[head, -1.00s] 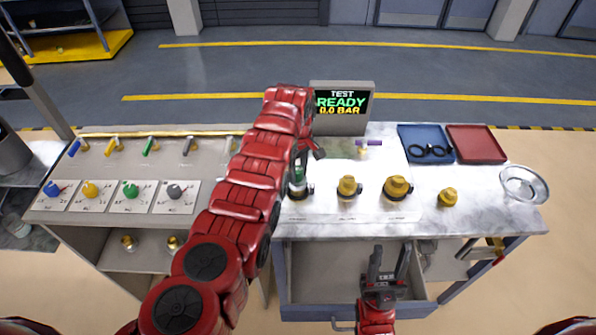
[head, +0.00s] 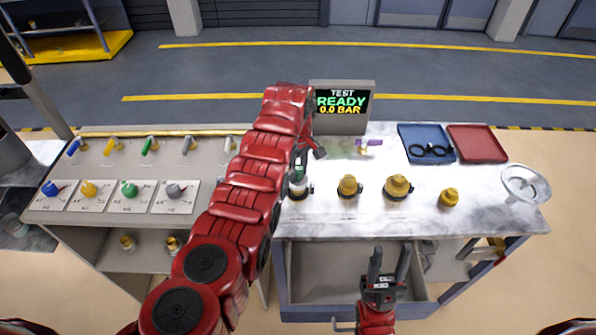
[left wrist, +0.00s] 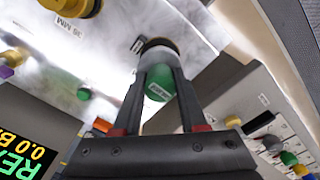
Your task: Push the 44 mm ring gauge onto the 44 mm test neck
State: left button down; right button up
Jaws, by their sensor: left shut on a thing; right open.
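My left gripper (left wrist: 160,78) is shut on a green cylindrical piece (left wrist: 160,84) with a small white label, with one finger on each side. The piece is in line with a dark and brass neck (left wrist: 158,44) on the bench; I cannot tell how far it is seated. In the head view the green piece (head: 298,175) shows at the left end of the row of necks, partly hidden by my left arm. Two brass-topped necks stand to its right, a middle one (head: 348,187) and a larger one (head: 397,187). My right gripper (head: 390,258) is open and empty before the drawer.
The test display (head: 342,103) reads READY, 0.0 BAR. A blue tray (head: 413,132) holds black rings (head: 431,151); a red tray (head: 476,144) looks empty. A loose brass piece (head: 449,198) and a clear dish (head: 526,184) stand at the right. An open drawer (head: 325,270) juts out.

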aim_at(297, 169)
pick_arm(q)
jog(key=shift+f+b, duration=0.9)
jog(key=shift+f, duration=0.35)
jog(key=shift+c, duration=1.9)
grip_release()
jog(key=shift+r, duration=0.45)
notch_tip(297, 169, up, 11)
jog(key=b, duration=0.3)
jog(key=shift+f+b, duration=0.15)
jog(key=shift+b, duration=0.15)
notch_tip(297, 169, up, 6)
jog(key=p, duration=0.5)
jog(key=shift+f+p, duration=0.15)
jog(key=shift+p, duration=0.25)
